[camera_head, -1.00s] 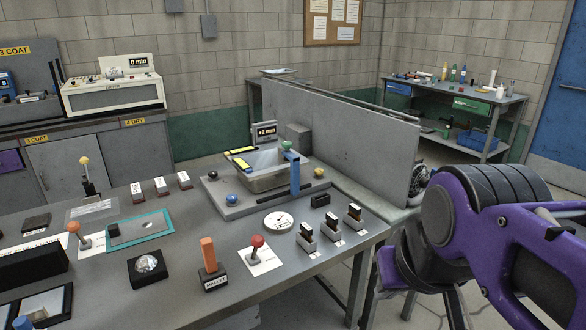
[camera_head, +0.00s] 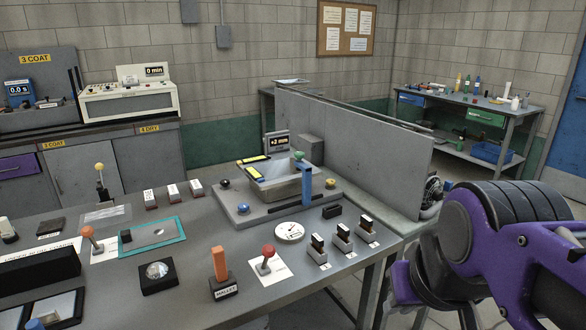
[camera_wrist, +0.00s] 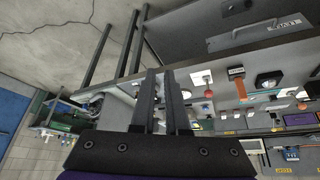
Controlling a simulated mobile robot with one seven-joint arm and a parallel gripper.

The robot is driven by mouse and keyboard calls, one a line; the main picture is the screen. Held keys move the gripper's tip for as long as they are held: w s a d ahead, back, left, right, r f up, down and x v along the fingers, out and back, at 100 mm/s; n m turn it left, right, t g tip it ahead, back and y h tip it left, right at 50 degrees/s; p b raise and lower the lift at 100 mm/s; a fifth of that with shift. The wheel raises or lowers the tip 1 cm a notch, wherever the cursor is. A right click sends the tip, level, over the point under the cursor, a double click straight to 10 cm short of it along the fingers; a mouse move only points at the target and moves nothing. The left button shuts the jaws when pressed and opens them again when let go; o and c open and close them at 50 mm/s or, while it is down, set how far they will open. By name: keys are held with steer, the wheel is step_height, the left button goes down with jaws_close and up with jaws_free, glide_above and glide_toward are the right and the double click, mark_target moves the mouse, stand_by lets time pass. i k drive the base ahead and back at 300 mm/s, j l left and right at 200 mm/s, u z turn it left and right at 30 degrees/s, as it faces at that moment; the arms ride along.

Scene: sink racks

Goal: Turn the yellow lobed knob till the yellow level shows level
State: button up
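The yellow lobed knob (camera_head: 330,183) is small, at the right end of a grey base plate (camera_head: 262,213) on the bench. The plate carries a grey open tray (camera_head: 280,188). Two yellow bar-shaped levels lie at the tray's left side, one at the back (camera_head: 253,160) and one nearer (camera_head: 252,174); their bubbles are too small to read. My gripper (camera_wrist: 159,72) shows in the wrist view with a narrow gap between its fingers and nothing held. It is away from the knob. In the head view my purple arm is at the right; the fingers are hidden.
A blue post (camera_head: 306,186) stands at the tray's front right. A dark knob (camera_head: 224,184), a blue knob (camera_head: 242,208) and a green knob (camera_head: 299,155) are around it. A round dial (camera_head: 289,231) and several small upright blocks stand in front. A grey partition (camera_head: 350,145) stands behind.

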mark_target(331, 182)
steer(key=l+u, duration=0.1)
steer(key=u, duration=0.25)
steer(key=i+l+u, duration=0.1)
steer(key=u, duration=0.25)
steer(key=i+l+u, duration=0.1)
steer(key=l+u, duration=0.15)
steer(key=l, duration=0.15)
steer(key=l+u, duration=0.2)
steer(key=l, duration=0.2)
steer(key=i+l+u, duration=0.1)
steer(key=l, duration=0.75)
steer(key=l+u, duration=0.15)
steer(key=l, duration=0.7)
steer(key=k+l+u, duration=0.15)
steer(key=i+j, duration=0.05)
